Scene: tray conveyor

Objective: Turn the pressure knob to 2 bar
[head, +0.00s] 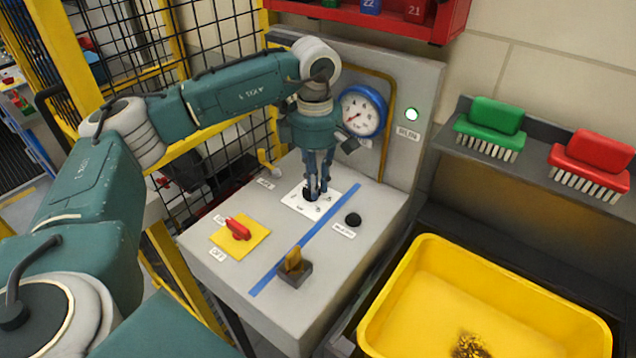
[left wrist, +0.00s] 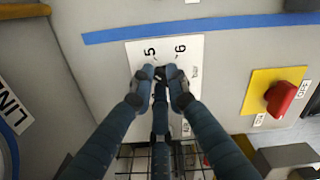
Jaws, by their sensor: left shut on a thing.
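The black pressure knob (head: 308,194) sits on a white dial plate (head: 294,203) on top of the grey control box. My left gripper (head: 315,194) points straight down over it with its fingers shut on the knob. In the left wrist view the fingers (left wrist: 161,84) close around the knob, and the plate (left wrist: 190,50) shows the marks 5 and 6. The fingers hide most of the knob and the other marks. A round gauge (head: 362,111) with a blue rim stands on the upright panel behind. My right gripper is not in view.
A red switch (head: 238,229) on a yellow plate sits left of the dial. A blue tape line (head: 305,240), a black button (head: 353,219) and a yellow-brown lever (head: 294,262) lie to the right and front. A yellow bin (head: 400,318) stands lower right. A lamp (head: 411,114) glows whitish-green.

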